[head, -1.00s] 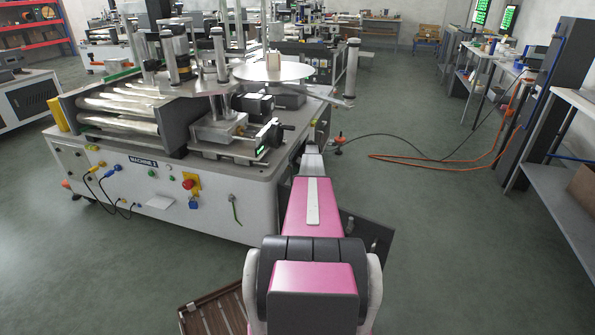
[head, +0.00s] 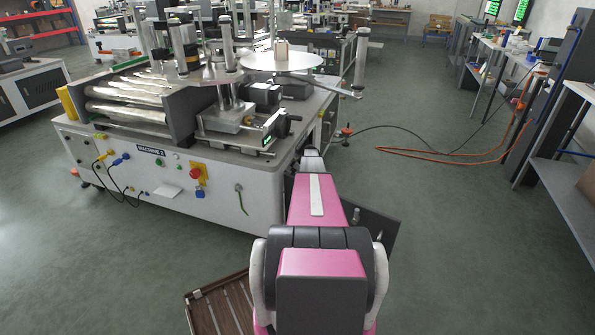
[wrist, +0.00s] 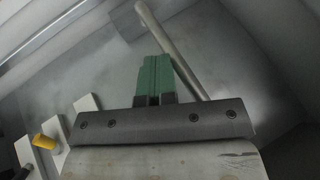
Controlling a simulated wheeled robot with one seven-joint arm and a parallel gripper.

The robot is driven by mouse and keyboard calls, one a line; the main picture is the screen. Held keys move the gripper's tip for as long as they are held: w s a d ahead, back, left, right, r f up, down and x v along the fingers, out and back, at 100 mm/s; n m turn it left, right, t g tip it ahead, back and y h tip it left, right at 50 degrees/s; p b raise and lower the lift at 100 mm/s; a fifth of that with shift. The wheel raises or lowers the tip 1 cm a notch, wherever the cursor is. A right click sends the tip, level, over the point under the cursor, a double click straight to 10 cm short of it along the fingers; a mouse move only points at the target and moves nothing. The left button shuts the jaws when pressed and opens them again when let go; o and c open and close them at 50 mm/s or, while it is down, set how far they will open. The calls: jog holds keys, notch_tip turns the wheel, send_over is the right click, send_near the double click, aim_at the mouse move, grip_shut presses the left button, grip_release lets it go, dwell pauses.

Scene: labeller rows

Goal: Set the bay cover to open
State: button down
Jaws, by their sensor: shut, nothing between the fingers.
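A dark flat panel (head: 379,234), which looks like the bay cover, stands out at the right end of the machine (head: 225,192), low beside my pink arm. A short upright handle shows on it. My arm hides part of the panel and the bay, so I cannot tell how far it stands open. My gripper is hidden in the head view. In the wrist view my gripper (wrist: 153,60) has its green fingers together, with nothing between them. A round metal bar (wrist: 172,48) slants behind and right of the fingers, before a grey surface; I cannot tell whether they touch.
A brown slatted tray (head: 222,305) lies low at the left of my arm. An orange cable (head: 440,158) runs over the floor to the right. Shelving (head: 565,185) stands at the far right. A yellow knob (wrist: 42,141) shows in the wrist view.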

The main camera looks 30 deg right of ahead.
jog(key=s+a, duration=0.5)
jog(key=a, duration=0.1)
jog(key=shift+s+a, duration=0.4)
